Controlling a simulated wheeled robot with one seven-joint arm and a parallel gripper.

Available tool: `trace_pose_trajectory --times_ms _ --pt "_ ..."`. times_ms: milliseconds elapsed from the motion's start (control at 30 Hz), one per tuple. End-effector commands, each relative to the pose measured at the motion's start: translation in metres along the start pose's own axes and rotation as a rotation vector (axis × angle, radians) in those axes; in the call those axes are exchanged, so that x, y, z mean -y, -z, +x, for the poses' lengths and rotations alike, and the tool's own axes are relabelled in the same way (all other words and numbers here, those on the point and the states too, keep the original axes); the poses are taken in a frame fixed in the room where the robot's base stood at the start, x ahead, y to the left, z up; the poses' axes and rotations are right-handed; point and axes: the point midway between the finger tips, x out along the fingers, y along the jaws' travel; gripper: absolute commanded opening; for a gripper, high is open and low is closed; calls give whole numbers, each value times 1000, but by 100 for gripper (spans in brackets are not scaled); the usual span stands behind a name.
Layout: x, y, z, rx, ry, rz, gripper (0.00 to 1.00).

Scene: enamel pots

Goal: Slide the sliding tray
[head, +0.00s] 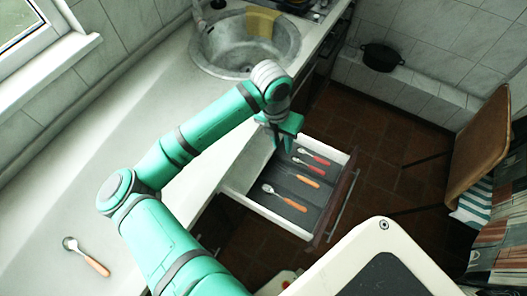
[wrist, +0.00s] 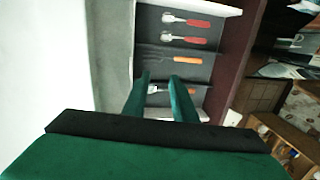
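The sliding tray, which I take to be the dark grey cutlery tray (head: 280,182), lies in an open white drawer (head: 237,180) with a dark brown front (head: 336,205). It also shows in the wrist view (wrist: 205,68). Red-handled spoons (head: 312,158), an orange-handled fork (head: 307,181) and an orange-handled spoon (head: 291,203) lie in it. My gripper (head: 283,142) is over the far left part of the drawer. In the wrist view its two green fingers (wrist: 160,76) are apart with nothing seen between them. I cannot tell whether they touch the tray.
A pale countertop (head: 60,190) runs along the left, with a sink (head: 235,62) beyond the drawer. An orange-handled spoon (head: 90,258) lies on the counter. A brown chair (head: 480,145) stands at right, and a black pot (head: 381,57) sits on a tiled ledge. Brown floor lies between.

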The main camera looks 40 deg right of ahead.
Motion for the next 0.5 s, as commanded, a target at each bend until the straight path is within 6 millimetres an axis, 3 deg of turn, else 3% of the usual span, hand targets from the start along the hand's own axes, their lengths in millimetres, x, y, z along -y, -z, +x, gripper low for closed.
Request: trace_pose_trajectory --times_ms 100,200,367,500 --pt "-31 10 -4 -42 -103 -23 25" --pt "-41 14 -5 -59 -142 -30 25" --pt "-45 15 6 -64 -148 -32 25" --pt "-47 16 28 -63 -145 -33 25"
